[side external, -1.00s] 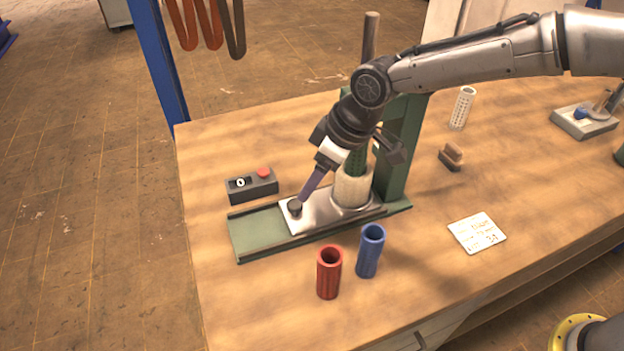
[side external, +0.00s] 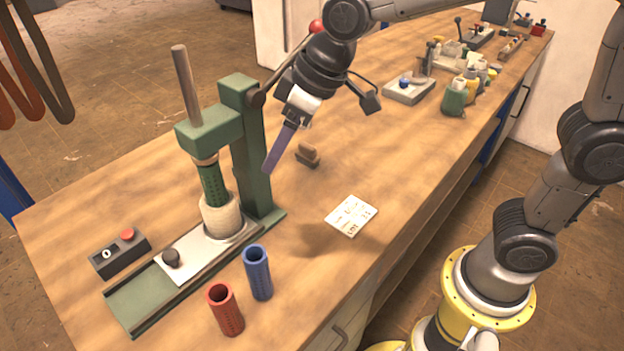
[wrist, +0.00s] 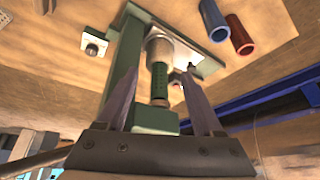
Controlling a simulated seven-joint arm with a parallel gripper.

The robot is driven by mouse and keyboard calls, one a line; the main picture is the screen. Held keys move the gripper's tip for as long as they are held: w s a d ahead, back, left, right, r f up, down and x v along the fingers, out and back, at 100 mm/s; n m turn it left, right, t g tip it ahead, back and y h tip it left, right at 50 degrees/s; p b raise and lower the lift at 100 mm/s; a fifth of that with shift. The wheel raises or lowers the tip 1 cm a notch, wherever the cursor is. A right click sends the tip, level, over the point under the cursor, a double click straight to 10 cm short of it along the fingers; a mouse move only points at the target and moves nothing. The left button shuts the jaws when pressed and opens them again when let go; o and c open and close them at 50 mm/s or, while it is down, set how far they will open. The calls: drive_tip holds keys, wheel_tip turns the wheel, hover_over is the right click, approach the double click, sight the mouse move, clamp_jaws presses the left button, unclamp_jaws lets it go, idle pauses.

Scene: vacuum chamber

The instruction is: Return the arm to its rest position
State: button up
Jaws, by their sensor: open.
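My gripper (side external: 268,170) is open and empty, raised above the bench to the right of the green press (side external: 247,150) in the side external view. In the wrist view my gripper (wrist: 160,85) shows two spread fingers with nothing held between them; the press (wrist: 152,117) appears behind them. My yellow-flanged base stands at the lower right, beyond the bench edge. A green perforated sleeve (side external: 213,185) stands in a pale cylinder (side external: 221,217) on the press's metal slide plate (side external: 190,258). The plate's dark knob (side external: 171,257) is free of my fingers.
Blue (side external: 257,273) and red (side external: 225,309) tubes stand at the bench front. A button box (side external: 119,253) lies left of the press. A label card (side external: 351,215) and a brush-like block (side external: 307,154) lie to the right. Bottles (side external: 455,97) and a tray (side external: 408,90) are farther back.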

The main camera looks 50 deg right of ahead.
drive_tip(key=s+d+f+m+t+h, duration=0.1)
drive_tip(key=s+d+m, duration=0.4)
drive_tip(key=s+d, duration=1.1)
drive_tip(key=s+h, duration=0.1)
drive_tip(key=s, duration=0.2)
drive_tip(key=shift+s+m+h, duration=0.3)
drive_tip(key=shift+s+h, duration=0.05)
drive_tip(key=shift+h, duration=0.05)
